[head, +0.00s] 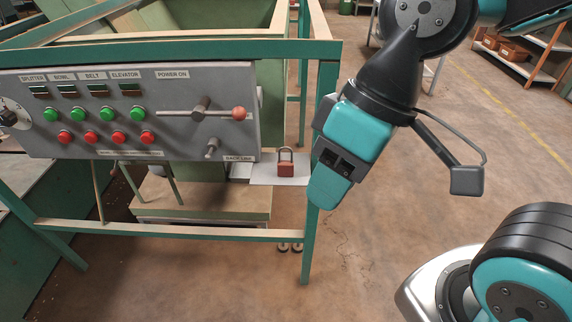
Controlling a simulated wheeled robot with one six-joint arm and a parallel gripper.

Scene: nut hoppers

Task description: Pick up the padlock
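The padlock (285,165) has a red-brown body and a dark shackle. It stands upright on a small pale shelf (266,181) at the lower right corner of the control panel. My gripper (330,190) hangs to the right of the padlock, nearer to the camera, in front of the green frame post. A gap shows between the gripper and the padlock in the picture. The gripper's fingertips are not clearly visible from this side, so I cannot see whether they are apart. Nothing shows held in it.
The grey control panel (130,112) has a lever with a red knob (239,114) sticking out above the padlock. A green frame post (313,240) stands close right of the shelf. Open concrete floor (420,210) lies to the right. Racks with boxes stand far behind.

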